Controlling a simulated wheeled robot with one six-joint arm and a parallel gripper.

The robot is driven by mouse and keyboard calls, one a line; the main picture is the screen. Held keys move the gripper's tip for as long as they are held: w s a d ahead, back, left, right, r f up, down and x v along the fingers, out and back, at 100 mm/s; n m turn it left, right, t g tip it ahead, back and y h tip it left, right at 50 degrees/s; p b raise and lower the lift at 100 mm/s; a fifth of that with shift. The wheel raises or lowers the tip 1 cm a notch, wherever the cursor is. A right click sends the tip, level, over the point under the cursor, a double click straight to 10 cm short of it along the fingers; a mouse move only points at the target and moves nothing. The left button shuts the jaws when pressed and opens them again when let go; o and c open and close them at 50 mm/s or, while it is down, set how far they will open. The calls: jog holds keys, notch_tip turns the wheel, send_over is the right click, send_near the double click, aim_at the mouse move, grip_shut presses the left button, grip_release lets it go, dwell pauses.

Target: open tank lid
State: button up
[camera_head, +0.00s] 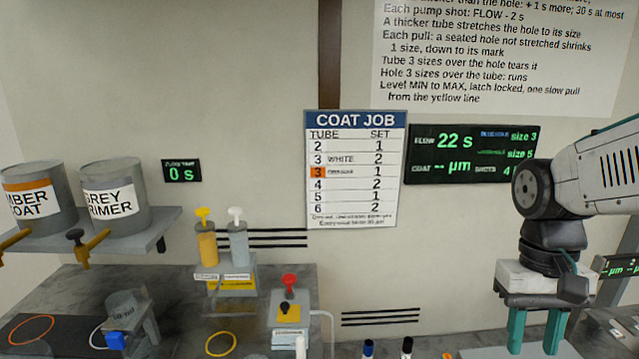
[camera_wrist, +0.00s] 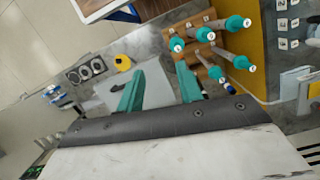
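My gripper (camera_head: 535,335) is at the lower right in the head view, pointing down with its teal fingers apart. In the wrist view the two teal fingers (camera_wrist: 160,88) are also spread, and nothing is held between them. A pale grey flat-topped box (camera_wrist: 152,90) lies below and between the fingers in the wrist view. It may be the tank with its lid, but I cannot tell for sure. A pale flat surface (camera_head: 485,353) shows at the bottom edge of the head view, left of the fingers, mostly cut off.
Teal-ended rods (camera_wrist: 205,35) stand in a wooden rack beside the fingers. A yellow item (camera_wrist: 123,62) lies beyond the box. Paint cans (camera_head: 114,195) stand on a left shelf. A red-knobbed unit (camera_head: 290,312) and bottles (camera_head: 238,243) stand on the bench.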

jog(key=s+a+r+n+t, duration=0.1)
jog(key=s+a+r+t, duration=0.1)
jog(key=s, duration=0.5)
jog(key=shift+a+r+n+t, duration=0.3)
jog(key=shift+a+n+t, duration=0.1)
jog(key=shift+a+t, duration=0.2)
jog(key=shift+s+r, duration=0.15)
jog(key=shift+r, duration=0.15)
jog(key=shift+c, duration=0.4)
jog(key=shift+a+r+t, duration=0.15)
jog(key=shift+t, duration=0.15)
grip_shut()
